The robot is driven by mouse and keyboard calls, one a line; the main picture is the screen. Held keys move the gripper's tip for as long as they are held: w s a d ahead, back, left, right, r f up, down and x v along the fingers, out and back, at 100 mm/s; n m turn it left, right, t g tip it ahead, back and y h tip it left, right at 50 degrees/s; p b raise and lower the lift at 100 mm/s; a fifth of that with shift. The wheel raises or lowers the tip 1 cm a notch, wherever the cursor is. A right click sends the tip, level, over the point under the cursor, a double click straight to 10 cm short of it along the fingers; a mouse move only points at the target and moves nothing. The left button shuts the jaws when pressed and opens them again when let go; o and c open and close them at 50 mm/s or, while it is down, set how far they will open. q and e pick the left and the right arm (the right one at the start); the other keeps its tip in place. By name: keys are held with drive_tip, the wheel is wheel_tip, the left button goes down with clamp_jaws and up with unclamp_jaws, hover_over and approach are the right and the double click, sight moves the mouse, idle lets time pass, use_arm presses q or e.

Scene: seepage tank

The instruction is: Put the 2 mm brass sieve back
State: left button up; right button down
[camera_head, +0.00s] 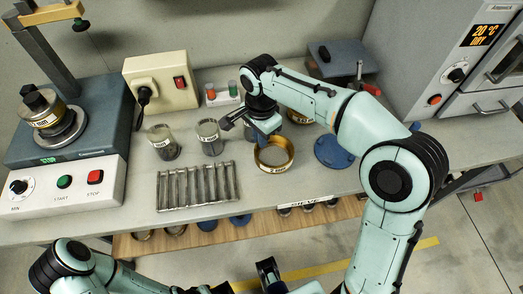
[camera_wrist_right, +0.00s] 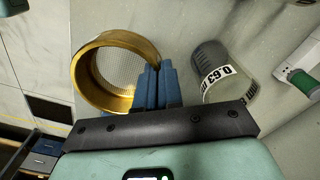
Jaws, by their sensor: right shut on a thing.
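The brass sieve (camera_head: 288,163) is a gold ring with a "2 mm" label, over the bench's middle. My right gripper (camera_head: 264,134) reaches down to its far rim and is shut on it. In the right wrist view, the sieve (camera_wrist_right: 84,84) shows its mesh, and the blue fingers of my right gripper (camera_wrist_right: 155,84) are together across its right rim. I cannot tell whether the sieve touches the bench. My left arm is low in the head view; its gripper (camera_head: 268,270) is partly seen near the bottom edge, and its opening is unclear.
Labelled jars (camera_head: 209,138) and a metal tube rack (camera_head: 196,187) stand left of the sieve. A blue round lid (camera_head: 333,152) lies to its right. A "SIEVE" label (camera_head: 305,199) marks the front edge, above a lower wooden shelf (camera_head: 270,219) with several round items.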

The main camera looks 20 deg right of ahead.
drive_tip(key=shift+f+b, duration=0.35)
drive_tip(key=shift+f, duration=2.5)
drive_tip(key=shift+f, duration=0.1)
drive_tip(key=c, duration=1.7)
unclamp_jaws()
drive_tip(key=shift+f, duration=0.1)
drive_tip(key=o, duration=0.4)
wheel_tip(320, 180, up, 12)
drive_tip(key=shift+r+p, duration=0.25)
drive_tip(key=shift+p, duration=0.85)
drive_tip(key=shift+f, duration=0.1)
